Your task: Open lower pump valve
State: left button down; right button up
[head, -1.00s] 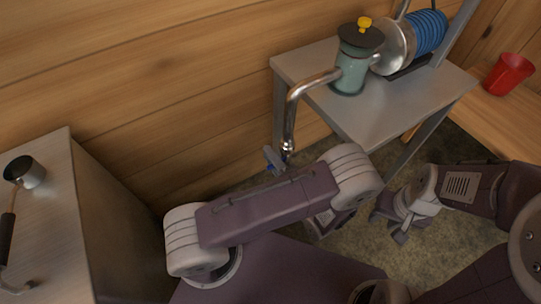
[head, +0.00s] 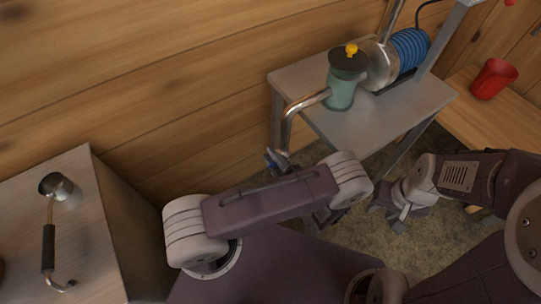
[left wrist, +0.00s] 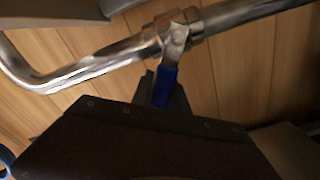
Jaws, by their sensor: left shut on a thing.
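The lower pump valve sits on a shiny metal pipe, and its blue-sleeved lever (left wrist: 166,86) shows in the left wrist view. The lever hangs down from the valve body (left wrist: 170,30). My left gripper (left wrist: 163,92) has its dark fingers shut on the blue end. In the head view the valve area (head: 276,158) shows below the bent pipe (head: 305,101), just behind my left arm, which hides most of the left gripper. My right gripper (head: 390,217) hangs low over the floor, its fingers apart and empty.
A metal table (head: 378,125) carries a green canister (head: 341,92) with a yellow-knobbed lid, and a blue-ribbed pump motor (head: 409,52). A red cup (head: 494,79) stands on the wooden bench at right. Wooden wall behind.

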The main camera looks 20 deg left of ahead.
pick_arm(q)
jog(key=shift+r+m, duration=0.1)
jog(key=shift+m, duration=0.2)
pick_arm(e)
jog(key=shift+r, duration=0.25)
pick_arm(q)
jog(key=c, duration=1.3)
grip_release()
